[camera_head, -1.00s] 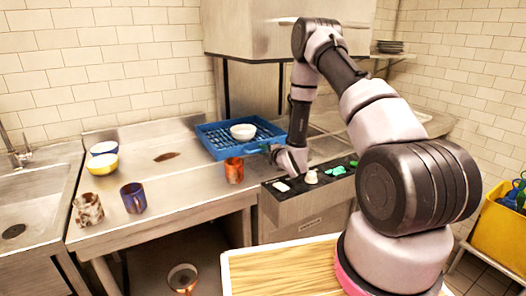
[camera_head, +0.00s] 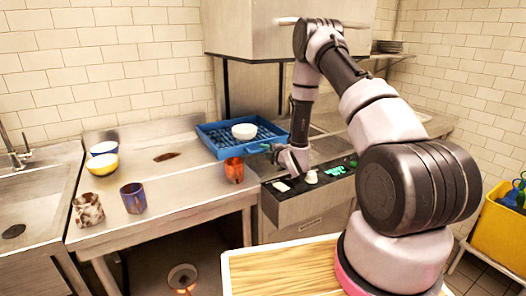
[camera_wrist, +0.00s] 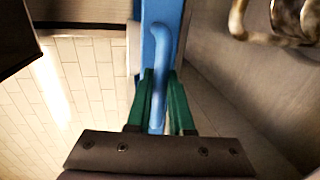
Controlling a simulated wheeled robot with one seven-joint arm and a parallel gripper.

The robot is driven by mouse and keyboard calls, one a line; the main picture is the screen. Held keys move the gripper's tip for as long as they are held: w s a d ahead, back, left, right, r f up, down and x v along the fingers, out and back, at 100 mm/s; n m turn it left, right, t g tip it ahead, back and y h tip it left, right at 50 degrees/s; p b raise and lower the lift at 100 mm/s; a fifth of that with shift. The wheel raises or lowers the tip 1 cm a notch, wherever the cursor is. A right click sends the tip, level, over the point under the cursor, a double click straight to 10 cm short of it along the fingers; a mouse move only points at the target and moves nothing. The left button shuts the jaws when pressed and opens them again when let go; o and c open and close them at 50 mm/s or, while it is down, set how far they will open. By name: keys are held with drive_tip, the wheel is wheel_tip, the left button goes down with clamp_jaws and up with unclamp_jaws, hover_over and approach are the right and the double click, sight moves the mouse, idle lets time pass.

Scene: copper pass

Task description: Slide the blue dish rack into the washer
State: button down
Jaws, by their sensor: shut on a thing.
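The blue dish rack (camera_head: 215,146) lies flat on the steel counter, its right end at the washer's left side. A white bowl (camera_head: 244,131) sits in it. The washer (camera_head: 265,95) is the steel machine with its hood (camera_head: 265,32) raised above a dark opening. My gripper (camera_head: 273,148) is at the rack's front right corner. In the wrist view my green fingers (camera_wrist: 160,88) are shut on the rack's blue handle (camera_wrist: 159,62). The rack's far right end and the washer's inside are partly hidden by my arm.
An orange mug (camera_head: 234,171) stands close in front of the rack. Two bowls (camera_head: 103,163) and two mugs (camera_head: 133,198) stand at the counter's left.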

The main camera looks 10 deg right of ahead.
drive_tip(key=w+d, duration=0.2)
drive_tip(key=d, duration=0.6)
drive_tip(key=w+d, duration=0.3)
drive_tip(key=d, duration=0.6)
drive_tip(key=shift+w+d, duration=0.25)
drive_tip(key=shift+w, duration=0.05)
drive_tip(key=c, duration=0.8)
unclamp_jaws()
drive_tip(key=v, duration=1)
drive_tip(key=shift+s, duration=0.4)
drive_tip(key=shift+d, duration=0.15)
